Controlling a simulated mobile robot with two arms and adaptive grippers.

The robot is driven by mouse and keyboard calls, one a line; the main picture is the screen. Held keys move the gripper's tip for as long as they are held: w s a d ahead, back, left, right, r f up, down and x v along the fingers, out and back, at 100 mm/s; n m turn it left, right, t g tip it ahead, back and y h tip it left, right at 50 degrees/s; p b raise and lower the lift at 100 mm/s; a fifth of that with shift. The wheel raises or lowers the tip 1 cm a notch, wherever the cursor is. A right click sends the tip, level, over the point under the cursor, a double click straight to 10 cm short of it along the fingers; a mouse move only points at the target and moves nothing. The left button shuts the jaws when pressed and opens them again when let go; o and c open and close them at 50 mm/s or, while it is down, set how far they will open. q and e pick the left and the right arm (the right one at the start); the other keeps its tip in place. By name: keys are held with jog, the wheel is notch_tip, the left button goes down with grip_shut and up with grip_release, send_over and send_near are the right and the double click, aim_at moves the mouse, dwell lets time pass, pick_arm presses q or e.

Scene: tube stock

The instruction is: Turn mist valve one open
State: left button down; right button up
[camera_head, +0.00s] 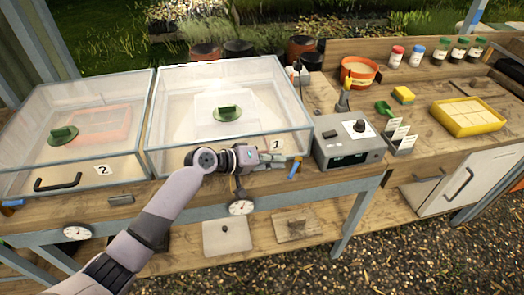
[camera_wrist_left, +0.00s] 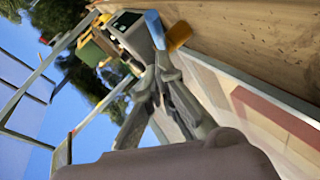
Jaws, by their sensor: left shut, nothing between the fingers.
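A small valve with a blue and orange handle (camera_head: 295,168) sits at the bench's front edge, by the right corner of the clear box labelled 1 (camera_head: 180,160). I take it to be mist valve one. It also shows in the left wrist view as a blue and orange handle (camera_wrist_left: 178,36), just beyond the fingertips. My left gripper (camera_head: 284,158) is shut and empty, in front of box 1 and just left of the valve. Its fingers (camera_wrist_left: 168,74) appear close to the handle; I cannot tell whether they touch it. My right gripper is not in view.
A grey control box (camera_head: 348,150) with a black knob stands right of the valve. Another clear box, labelled 2 (camera_head: 75,178), is at the left, with a blue and brown fitting (camera_head: 12,204) in front. A round gauge (camera_head: 241,207) hangs on the front rail below my wrist.

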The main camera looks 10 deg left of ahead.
pick_arm(q)
jog(key=shift+s+d+f, duration=0.25)
jog(key=shift+d+f, duration=0.2)
jog(key=shift+d, duration=0.2)
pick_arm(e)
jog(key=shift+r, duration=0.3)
